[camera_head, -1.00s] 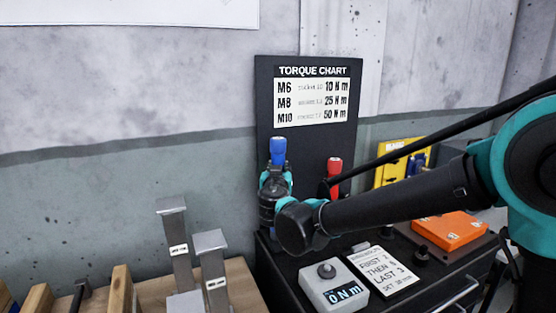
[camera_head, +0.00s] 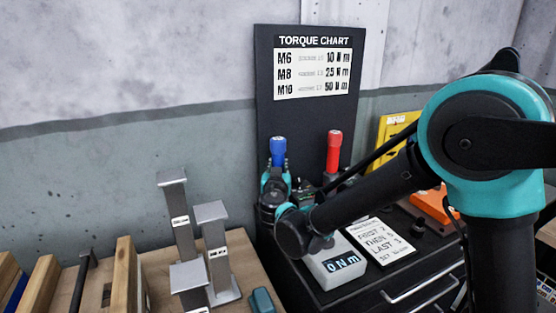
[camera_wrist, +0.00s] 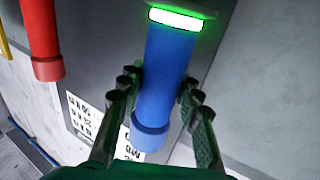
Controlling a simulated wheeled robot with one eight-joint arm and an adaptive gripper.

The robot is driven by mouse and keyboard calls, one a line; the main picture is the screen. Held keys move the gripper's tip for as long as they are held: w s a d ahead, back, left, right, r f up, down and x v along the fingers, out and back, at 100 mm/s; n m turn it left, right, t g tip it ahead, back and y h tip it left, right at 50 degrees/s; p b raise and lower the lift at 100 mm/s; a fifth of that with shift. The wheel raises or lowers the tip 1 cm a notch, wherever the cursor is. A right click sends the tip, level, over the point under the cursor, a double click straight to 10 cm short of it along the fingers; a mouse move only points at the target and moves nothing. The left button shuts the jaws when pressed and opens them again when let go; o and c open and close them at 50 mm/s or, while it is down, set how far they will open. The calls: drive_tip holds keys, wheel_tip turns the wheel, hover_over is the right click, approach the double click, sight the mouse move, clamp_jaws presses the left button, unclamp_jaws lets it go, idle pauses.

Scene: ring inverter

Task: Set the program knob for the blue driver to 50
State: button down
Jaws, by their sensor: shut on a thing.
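The blue driver (camera_head: 278,150) stands upright in front of the dark panel below the torque chart. My gripper (camera_wrist: 160,100) is shut on it, with one finger on each side of its blue body (camera_wrist: 165,75) in the wrist view. A green ring glows at the end of the body there. The head view shows my gripper (camera_head: 274,186) around the driver's lower part. The white program box (camera_head: 336,264) reads "0 N m" on its display (camera_head: 341,264). My arm hides its knob in the head view.
A red driver (camera_head: 333,150) stands right of the blue one. The torque chart (camera_head: 312,70) lists M10 as 50 N m. An instruction card (camera_head: 380,242) lies right of the box. Grey metal posts (camera_head: 214,245) stand on the wooden bench at left. An orange case (camera_head: 433,207) is partly behind my arm.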

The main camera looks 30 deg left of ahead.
drive_tip(key=shift+f, duration=0.5)
idle(0.4)
drive_tip(key=c, duration=1)
unclamp_jaws()
